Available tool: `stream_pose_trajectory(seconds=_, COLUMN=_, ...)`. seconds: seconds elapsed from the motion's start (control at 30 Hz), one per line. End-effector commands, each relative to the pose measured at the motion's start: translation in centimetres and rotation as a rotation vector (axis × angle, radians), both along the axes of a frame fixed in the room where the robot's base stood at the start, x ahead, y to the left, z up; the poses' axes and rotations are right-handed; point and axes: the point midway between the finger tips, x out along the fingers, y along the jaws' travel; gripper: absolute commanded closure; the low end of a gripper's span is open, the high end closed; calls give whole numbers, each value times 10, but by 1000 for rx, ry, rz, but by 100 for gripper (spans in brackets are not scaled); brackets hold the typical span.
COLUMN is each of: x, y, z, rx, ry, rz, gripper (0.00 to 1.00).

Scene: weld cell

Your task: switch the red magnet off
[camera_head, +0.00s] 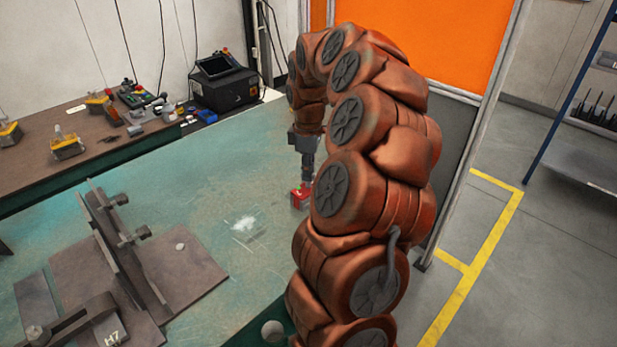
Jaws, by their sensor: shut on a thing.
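The red magnet (297,198) is a small red block at the far right part of the green table, partly hidden by my arm. My gripper (304,172) points down right above it and is shut on a part of it. The fingertips are small and partly behind my arm, so I cannot make out which part they grip. I cannot tell from this view whether the magnet touches the table.
A steel fixture (120,240) with upright plates and clamps stands at the table's left. The table (225,185) is clear left of the magnet.

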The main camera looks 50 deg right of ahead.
Motion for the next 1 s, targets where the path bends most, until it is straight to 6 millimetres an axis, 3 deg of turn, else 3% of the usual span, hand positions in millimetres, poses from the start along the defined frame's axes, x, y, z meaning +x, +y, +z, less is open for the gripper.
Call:
stream_pose_trajectory(seconds=0.5, x=0, y=-1, z=-1, rx=-1, ry=1, rz=-427, gripper=100)
stream_pose_trajectory(seconds=1.0, x=0, y=-2, z=1, rx=0, ry=2, rz=-579, gripper=100)
